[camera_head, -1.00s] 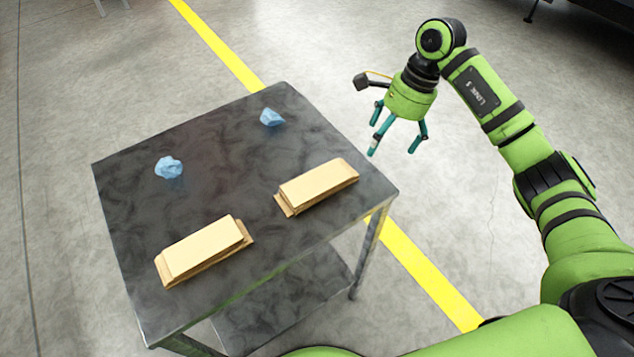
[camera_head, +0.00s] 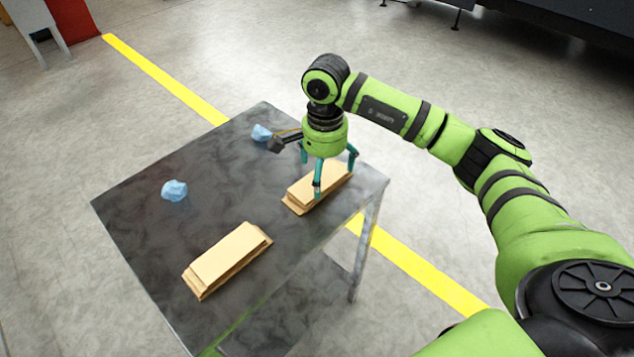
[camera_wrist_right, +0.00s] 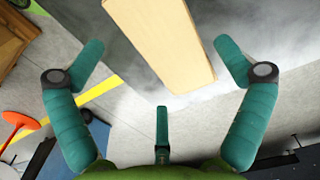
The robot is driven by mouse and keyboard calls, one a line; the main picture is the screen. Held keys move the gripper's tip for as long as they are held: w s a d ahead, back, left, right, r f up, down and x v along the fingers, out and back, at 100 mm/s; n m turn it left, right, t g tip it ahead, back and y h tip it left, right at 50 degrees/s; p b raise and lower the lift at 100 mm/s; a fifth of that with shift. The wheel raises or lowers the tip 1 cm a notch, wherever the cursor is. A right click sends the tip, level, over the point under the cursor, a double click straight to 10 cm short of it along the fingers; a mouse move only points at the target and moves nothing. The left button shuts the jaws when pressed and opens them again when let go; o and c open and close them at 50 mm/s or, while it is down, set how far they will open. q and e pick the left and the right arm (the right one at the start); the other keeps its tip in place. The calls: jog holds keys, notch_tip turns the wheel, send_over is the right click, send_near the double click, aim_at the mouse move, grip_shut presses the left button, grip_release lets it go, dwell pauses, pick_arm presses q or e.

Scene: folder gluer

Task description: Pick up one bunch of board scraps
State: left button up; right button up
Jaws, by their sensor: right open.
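Two bunches of tan board scraps lie flat on a dark table (camera_head: 140,212). The near bunch (camera_head: 228,258) is at the front left. The far bunch (camera_head: 300,195) is near the right edge and partly hidden by my right gripper (camera_head: 325,172). That gripper is open and points down above the far bunch, its fingers spread. In the right wrist view, the far bunch (camera_wrist_right: 160,40) shows at the top between the two side fingers, with nothing held. My left gripper is not in view.
Two crumpled light-blue lumps lie on the table, one at the left (camera_head: 174,190) and one at the back (camera_head: 262,133), close to my right wrist. A yellow floor line (camera_head: 165,75) runs behind and beneath the table. The middle of the tabletop is clear.

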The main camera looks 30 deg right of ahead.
aim_at(324, 182)
notch_tip(324, 182, down, 3)
jog(key=shift+w+d+r, duration=0.15)
jog(key=shift+f, duration=0.55)
jog(key=c, duration=0.9)
jog(key=shift+r, duration=0.1)
